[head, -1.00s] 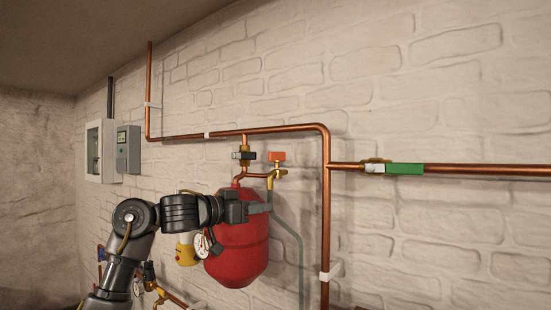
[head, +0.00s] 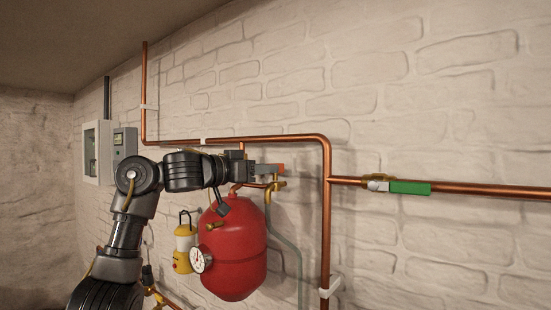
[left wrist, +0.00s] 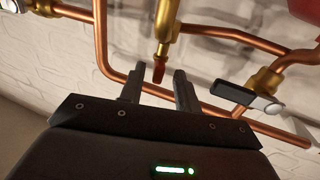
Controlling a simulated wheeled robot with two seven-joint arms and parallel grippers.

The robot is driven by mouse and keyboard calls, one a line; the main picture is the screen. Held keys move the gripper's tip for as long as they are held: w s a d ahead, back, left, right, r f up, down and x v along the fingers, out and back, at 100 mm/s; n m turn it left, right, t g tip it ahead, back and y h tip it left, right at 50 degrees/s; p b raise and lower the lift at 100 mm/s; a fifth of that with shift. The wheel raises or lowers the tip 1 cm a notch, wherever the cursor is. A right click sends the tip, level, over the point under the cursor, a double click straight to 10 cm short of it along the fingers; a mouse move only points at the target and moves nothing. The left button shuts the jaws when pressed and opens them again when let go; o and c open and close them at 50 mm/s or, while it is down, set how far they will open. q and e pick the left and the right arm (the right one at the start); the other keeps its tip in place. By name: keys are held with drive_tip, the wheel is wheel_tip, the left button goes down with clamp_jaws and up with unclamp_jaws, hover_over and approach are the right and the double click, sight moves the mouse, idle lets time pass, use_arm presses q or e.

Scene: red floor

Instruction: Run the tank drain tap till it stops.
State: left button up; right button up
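The red tank (head: 236,252) hangs on the wall under copper pipes. The drain tap (head: 277,184) is brass with an orange-red handle, at the tank's upper right; a grey hose runs down below it. My left gripper (head: 274,168) is at the height of this handle and partly covers it. In the left wrist view the tap's red handle (left wrist: 158,71) shows end-on, just beyond and between the two fingertips. The left fingers (left wrist: 157,82) are apart with nothing between them that I can see gripped. My right gripper is out of view.
A black-handled valve (left wrist: 238,97) sits close to the right finger in the left wrist view. A green-handled valve (head: 410,187) is on the right-hand pipe. A yellow lantern (head: 184,246) and a pressure gauge (head: 199,260) are left of the tank. Grey boxes (head: 124,143) hang further left.

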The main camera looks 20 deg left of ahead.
use_arm(q)
drive_tip(key=shift+p+x, duration=0.85)
drive_tip(key=shift+x, duration=1.05)
drive_tip(key=shift+d, duration=0.1)
drive_tip(key=shift+c, duration=0.4)
clamp_jaws()
